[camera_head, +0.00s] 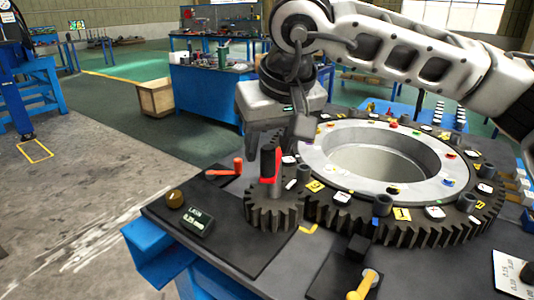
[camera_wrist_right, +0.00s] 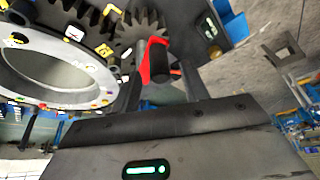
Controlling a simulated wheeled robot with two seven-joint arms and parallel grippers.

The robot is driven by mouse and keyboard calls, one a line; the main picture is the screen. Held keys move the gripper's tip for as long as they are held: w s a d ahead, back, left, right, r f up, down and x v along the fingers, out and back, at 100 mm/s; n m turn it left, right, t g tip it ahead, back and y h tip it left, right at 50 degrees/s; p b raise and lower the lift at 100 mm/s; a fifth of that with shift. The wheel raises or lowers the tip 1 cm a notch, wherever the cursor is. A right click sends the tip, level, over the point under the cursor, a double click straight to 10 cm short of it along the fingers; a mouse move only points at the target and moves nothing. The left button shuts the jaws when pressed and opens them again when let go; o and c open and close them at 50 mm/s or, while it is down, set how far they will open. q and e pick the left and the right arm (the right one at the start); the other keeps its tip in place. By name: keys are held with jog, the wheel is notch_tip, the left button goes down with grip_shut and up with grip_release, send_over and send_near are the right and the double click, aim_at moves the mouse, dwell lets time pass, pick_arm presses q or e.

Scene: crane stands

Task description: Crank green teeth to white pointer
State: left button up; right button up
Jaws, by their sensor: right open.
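A large dark ring gear (camera_head: 425,232) with a pale inner ring lies on the table. It carries white and yellow tags and small coloured marks, some green. A small dark gear (camera_head: 272,212) meshes with its left side. A red crank arm (camera_head: 269,181) with an upright black handle (camera_head: 268,160) stands over the small gear. The crank also shows in the right wrist view (camera_wrist_right: 148,62). My right gripper (camera_head: 278,138) is open, pointing down, its fingers around or just above the handle; contact is unclear. I cannot make out the white pointer. My left gripper is out of view.
A red lever (camera_head: 238,167), a brass knob (camera_head: 175,199) and a small display (camera_head: 197,222) sit on the dark plate at left. A yellow-handled lever (camera_head: 364,285) is at the front. Short posts stand on the ring gear. Blue benches are behind; floor at left is open.

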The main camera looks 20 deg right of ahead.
aim_at(273, 181)
jog(key=shift+x, duration=1.55)
grip_shut()
jog(key=shift+a, duration=0.1)
